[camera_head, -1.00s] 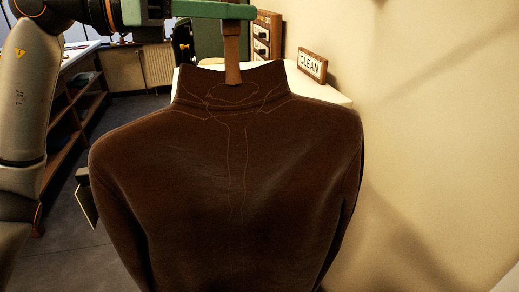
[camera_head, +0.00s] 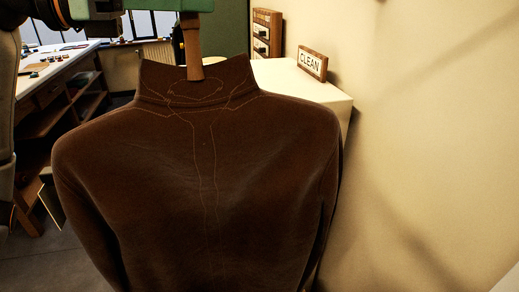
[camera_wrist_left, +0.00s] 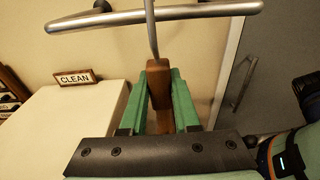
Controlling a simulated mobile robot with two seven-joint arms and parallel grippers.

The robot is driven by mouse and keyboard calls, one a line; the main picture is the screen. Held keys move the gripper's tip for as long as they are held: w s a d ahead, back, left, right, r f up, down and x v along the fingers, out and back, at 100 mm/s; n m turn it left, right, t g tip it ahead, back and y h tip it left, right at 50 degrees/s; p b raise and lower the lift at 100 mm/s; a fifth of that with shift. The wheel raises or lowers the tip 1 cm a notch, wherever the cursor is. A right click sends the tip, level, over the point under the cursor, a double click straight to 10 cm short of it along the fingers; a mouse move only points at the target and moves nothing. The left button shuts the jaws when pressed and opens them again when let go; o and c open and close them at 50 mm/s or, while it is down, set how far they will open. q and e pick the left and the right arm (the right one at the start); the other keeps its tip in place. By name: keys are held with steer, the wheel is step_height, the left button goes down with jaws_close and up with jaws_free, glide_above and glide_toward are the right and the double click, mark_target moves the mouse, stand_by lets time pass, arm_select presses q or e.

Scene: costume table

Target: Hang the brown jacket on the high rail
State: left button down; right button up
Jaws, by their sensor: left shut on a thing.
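The brown jacket (camera_head: 195,180) hangs upright, its back towards me, and fills the middle of the head view. A wooden hanger neck (camera_head: 194,45) rises from its collar. My left gripper (camera_wrist_left: 158,95) is shut on this wooden neck, which it holds between green fingers; its green part also shows at the top of the head view. In the left wrist view a thin metal hook (camera_wrist_left: 152,35) rises from the neck and crosses the metal rail (camera_wrist_left: 95,20). I cannot tell whether they touch. The hook's tip is out of frame. My right gripper is not in view.
A white-topped stand (camera_head: 320,90) with a CLEAN sign (camera_head: 312,64) and a small drawer box (camera_head: 264,33) is behind the jacket. The wall (camera_head: 430,150) is close on the right. A workbench (camera_head: 60,75) is at the left, with open floor before it.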

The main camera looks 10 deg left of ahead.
arm_select(q)
steer(key=v, duration=1.1)
steer(key=shift+a+b, duration=0.15)
steer(key=shift+b, duration=0.15)
stand_by(0.4)
